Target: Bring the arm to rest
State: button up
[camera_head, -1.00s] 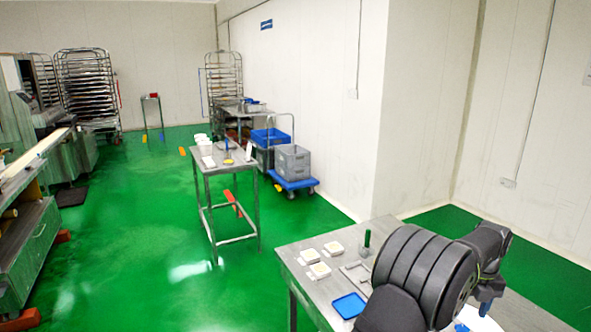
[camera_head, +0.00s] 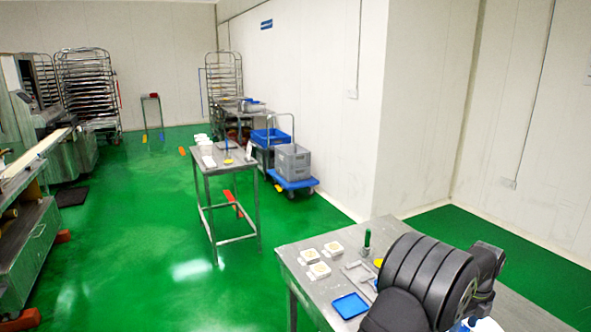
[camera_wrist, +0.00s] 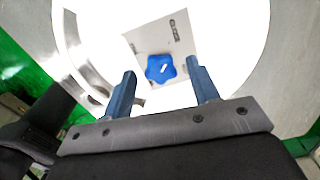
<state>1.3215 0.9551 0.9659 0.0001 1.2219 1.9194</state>
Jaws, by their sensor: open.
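My gripper (camera_wrist: 160,82) shows in the wrist view with its two blue fingers well apart and nothing between them. Beyond the fingertips is a blue star-shaped knob (camera_wrist: 160,68) on a pale plate, inside a bright white round shape. I cannot tell how far the knob is from the fingers. In the head view my dark arm (camera_head: 425,275) is folded over the right part of the near metal table (camera_head: 305,285). The gripper's fingers are hidden there.
The near table holds several small white boxes (camera_head: 308,256), a blue tray (camera_head: 349,306), a green-handled tool (camera_head: 367,240) and a yellow item (camera_head: 378,262). A blue and white object (camera_head: 480,325) shows under my arm. Another metal table (camera_head: 226,165) and a blue cart (camera_head: 294,181) stand farther back. Green floor lies open between.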

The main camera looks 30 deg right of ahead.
jog(key=shift+r, duration=1.1)
notch_tip(320, 180, down, 2)
jog(key=shift+f, duration=0.15)
jog(key=m, duration=0.5)
jog(key=shift+m, duration=0.3)
jog(key=shift+r, duration=3)
